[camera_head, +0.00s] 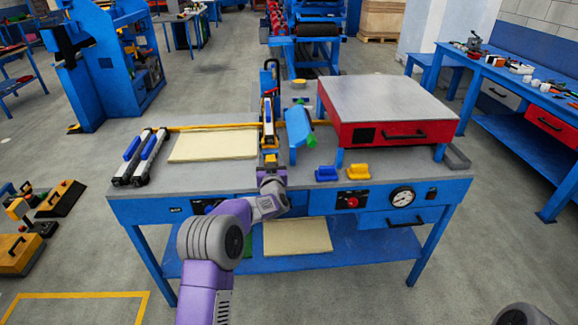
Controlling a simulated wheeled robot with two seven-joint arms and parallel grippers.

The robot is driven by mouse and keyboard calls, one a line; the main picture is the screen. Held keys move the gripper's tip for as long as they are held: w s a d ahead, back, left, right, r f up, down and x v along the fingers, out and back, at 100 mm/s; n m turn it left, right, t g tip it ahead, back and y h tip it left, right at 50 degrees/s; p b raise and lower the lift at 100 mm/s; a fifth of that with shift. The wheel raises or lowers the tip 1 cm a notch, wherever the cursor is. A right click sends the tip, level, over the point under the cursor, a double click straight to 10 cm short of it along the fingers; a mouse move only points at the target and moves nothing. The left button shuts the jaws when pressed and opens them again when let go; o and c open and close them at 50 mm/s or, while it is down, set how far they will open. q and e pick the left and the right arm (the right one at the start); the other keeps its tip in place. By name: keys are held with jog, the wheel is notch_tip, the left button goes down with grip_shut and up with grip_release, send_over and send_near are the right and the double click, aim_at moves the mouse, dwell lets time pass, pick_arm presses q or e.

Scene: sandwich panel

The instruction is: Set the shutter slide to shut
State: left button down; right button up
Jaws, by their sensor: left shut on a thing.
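My left gripper (269,162) reaches over the front edge of the blue workbench (150,183), its arm coming up from the bottom. Its jaws are shut at the near end of an upright yellow and grey piece (268,125) on the bench; the small part between the fingers is mostly hidden. I cannot tell for sure which part is the shutter slide. My right gripper is out of view.
A red box with a grey top (385,98) stands on the bench's right. Cream panels lie on the bench (212,146) and lower shelf (298,237). Blue (326,174) and yellow (357,171) blocks, a red button (352,202) and a gauge (402,198) are at the front.

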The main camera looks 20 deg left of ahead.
pick_arm(q)
jog(key=shift+a+r, duration=0.1)
jog(key=shift+r, duration=0.1)
jog(key=c, duration=0.8)
grip_release()
jog(key=shift+w, duration=0.1)
jog(key=shift+o, duration=1.4)
jog(key=shift+w+f, duration=0.15)
jog(key=shift+f, duration=0.05)
jog(key=p+v, duration=0.1)
jog(key=v, duration=0.6)
jog(key=shift+s, duration=0.3)
